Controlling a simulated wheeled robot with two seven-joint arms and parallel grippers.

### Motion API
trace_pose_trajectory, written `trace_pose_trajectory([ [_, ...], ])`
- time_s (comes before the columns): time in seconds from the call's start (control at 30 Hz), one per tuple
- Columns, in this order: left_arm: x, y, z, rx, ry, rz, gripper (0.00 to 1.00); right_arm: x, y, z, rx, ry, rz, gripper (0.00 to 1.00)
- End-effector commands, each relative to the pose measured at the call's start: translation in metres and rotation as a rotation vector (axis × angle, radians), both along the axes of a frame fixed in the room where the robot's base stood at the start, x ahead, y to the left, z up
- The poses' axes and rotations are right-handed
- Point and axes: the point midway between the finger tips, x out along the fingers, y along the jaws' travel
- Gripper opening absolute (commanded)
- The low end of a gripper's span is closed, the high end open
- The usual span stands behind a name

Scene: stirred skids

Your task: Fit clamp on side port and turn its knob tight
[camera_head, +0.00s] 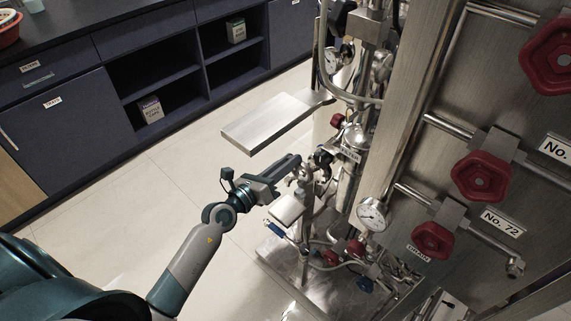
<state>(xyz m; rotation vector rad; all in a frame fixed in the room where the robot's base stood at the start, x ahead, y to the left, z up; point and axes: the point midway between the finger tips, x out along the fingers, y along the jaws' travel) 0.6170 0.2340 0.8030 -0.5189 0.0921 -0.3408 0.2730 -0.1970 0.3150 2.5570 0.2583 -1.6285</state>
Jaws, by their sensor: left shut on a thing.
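My left gripper (296,162) reaches in from the lower left to the skid's pipework. Its jaws are shut on a small metal part (304,178), which looks like the clamp, beside a steel vessel (349,165). The part is small and partly hidden, so I cannot tell whether it sits around the side port or only beside it. The side port and the clamp's knob are not clear at this size. My right gripper is not in view.
A flat steel shelf (268,122) juts out just above my left gripper. A panel with red knobs (482,176) and a pressure gauge (372,214) stand to the right. Dark cabinets (62,135) line the back left. The tiled floor (165,180) between is clear.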

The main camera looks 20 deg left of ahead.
Motion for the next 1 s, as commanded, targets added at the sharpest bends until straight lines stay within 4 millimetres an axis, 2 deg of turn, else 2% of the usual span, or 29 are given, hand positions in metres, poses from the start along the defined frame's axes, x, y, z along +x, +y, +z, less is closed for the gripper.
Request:
trace_pose_trajectory([
  [0.57,0.052,-0.019,0.0,-0.001,-0.002,0.0,0.0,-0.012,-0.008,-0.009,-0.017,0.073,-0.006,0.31],
  [0.8,0.051,-0.018,0.001,0.0,0.0,0.0,0.0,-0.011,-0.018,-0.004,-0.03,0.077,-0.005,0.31],
  [1.0,0.051,-0.019,0.002,-0.001,0.0,0.0,0.0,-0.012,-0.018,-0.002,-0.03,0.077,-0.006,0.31],
])
